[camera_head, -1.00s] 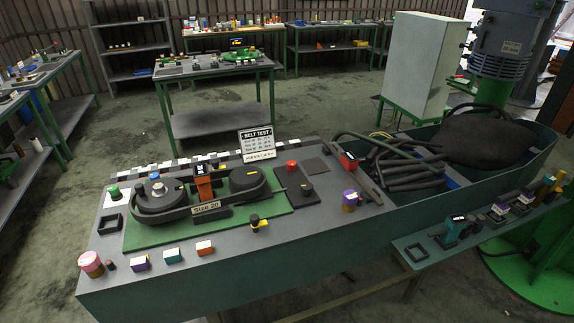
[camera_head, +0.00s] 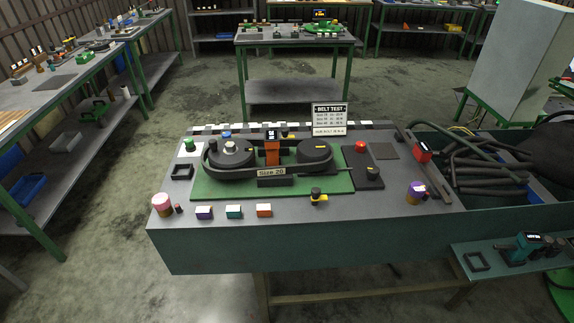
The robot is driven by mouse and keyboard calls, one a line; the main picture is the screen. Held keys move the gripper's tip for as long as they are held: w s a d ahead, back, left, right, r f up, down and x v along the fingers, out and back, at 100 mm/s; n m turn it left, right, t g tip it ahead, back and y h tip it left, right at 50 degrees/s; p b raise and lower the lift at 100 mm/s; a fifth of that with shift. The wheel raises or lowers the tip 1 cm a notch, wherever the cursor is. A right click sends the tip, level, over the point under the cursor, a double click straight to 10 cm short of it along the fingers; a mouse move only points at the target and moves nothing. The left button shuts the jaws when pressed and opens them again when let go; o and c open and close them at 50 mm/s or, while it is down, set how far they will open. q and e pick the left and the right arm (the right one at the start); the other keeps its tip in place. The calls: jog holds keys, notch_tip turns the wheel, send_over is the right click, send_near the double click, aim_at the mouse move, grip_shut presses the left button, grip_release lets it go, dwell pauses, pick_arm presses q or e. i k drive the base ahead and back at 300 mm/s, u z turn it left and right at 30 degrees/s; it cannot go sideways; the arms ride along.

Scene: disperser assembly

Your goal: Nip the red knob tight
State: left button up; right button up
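A small red knob (camera_head: 361,147) stands near the back edge of a dark plate (camera_head: 369,184) on the bench, right of the belt rig. A black knob with a yellow mark (camera_head: 373,172) sits on the same plate, in front of the red one. The belt rig has a black belt around two dark pulleys, with a "Size 20" label (camera_head: 271,172), on a green board (camera_head: 216,190). Neither of my grippers shows in the head view.
A belt test sign (camera_head: 329,118) stands behind the rig. Purple, teal and orange blocks (camera_head: 264,210) line the front edge. A purple and brown cylinder (camera_head: 415,193) and a red device (camera_head: 422,153) are at right.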

aim_at(360, 146)
jog(key=z, duration=0.4)
jog(key=k, duration=0.55)
jog(key=z, duration=1.3)
jog(key=i, duration=0.85)
jog(key=u, duration=0.45)
jog(key=i, duration=0.65)
jog(key=u, duration=0.7)
